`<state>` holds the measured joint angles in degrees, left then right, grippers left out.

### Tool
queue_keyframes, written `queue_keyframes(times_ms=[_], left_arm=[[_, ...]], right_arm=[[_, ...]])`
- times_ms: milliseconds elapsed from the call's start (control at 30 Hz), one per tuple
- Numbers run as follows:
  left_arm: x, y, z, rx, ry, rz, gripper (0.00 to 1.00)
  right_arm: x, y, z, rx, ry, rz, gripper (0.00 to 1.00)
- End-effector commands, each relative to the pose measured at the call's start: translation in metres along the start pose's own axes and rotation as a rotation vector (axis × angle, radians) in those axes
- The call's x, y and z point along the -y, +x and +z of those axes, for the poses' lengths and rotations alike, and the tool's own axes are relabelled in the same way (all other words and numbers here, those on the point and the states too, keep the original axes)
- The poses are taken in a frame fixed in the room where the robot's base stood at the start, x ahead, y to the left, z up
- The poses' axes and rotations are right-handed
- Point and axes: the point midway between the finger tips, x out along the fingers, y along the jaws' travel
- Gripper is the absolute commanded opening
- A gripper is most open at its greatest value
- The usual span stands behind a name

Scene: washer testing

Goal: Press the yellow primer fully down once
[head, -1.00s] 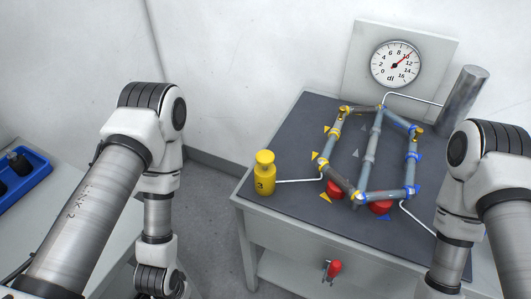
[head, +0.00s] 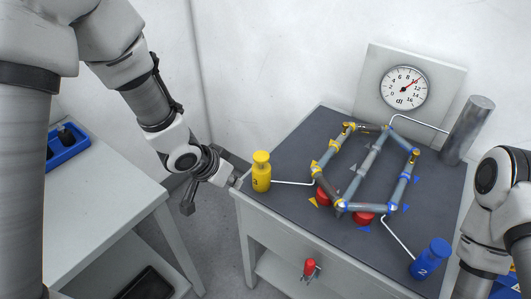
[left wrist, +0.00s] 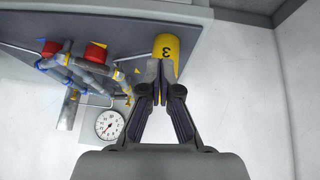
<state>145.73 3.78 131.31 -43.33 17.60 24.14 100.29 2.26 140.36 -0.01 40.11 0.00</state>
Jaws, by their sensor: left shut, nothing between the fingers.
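The yellow primer (head: 261,178) is a small bottle-like cylinder marked 3 with a yellow knob on top. It stands upright at the table's left corner, and it also shows in the left wrist view (left wrist: 172,45). My left gripper (head: 236,181) is shut and empty, just left of the primer and at about body height, below the knob. In the left wrist view the closed fingertips (left wrist: 160,64) overlap the primer's lower edge; I cannot tell whether they touch it. My right arm shows at the right edge, but its gripper is out of view.
A pipe frame (head: 368,150) with yellow and blue joints stands on the dark-topped table (head: 293,148). A round gauge (head: 404,88), a metal cylinder (head: 467,128), red knobs (head: 363,218), a blue primer (head: 431,258) and a red valve handle (head: 310,267) are around. A blue tray (head: 68,148) lies left.

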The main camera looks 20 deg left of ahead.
Motion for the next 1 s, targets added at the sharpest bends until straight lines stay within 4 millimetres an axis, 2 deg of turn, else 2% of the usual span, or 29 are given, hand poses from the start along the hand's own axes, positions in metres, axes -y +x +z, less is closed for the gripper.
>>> queue_keyframes(times_ms=[33,100,200,300,667,767,1000], left_arm=[[0.001,-0.029,-0.033,-0.075,0.024,-0.017,0.0],[0.001,-0.059,-0.062,-0.153,0.041,-0.036,0.0],[0.0,-0.086,-0.085,-0.22,0.057,-0.053,0.0],[0.0,-0.097,-0.094,-0.247,0.063,-0.06,0.0],[0.0,-0.094,-0.094,-0.247,0.064,-0.06,0.0],[0.001,-0.084,-0.097,-0.247,0.065,-0.06,0.0],[0.003,-0.037,-0.108,-0.245,0.064,-0.06,0.0]], right_arm=[[0.0,-0.007,0.0,0.0,0.0,0.0,0.4],[0.0,-0.01,0.0,0.001,0.001,0.0,0.4],[0.0,-0.012,0.0,0.001,0.001,0.0,0.4],[0.0,-0.012,0.0,0.001,0.0,0.0,0.4],[0.0,-0.011,0.0,0.001,0.001,0.0,0.4],[0.0,-0.01,0.0,0.001,0.001,0.0,0.4],[0.0,-0.008,0.0,0.001,0.0,0.0,0.4]])
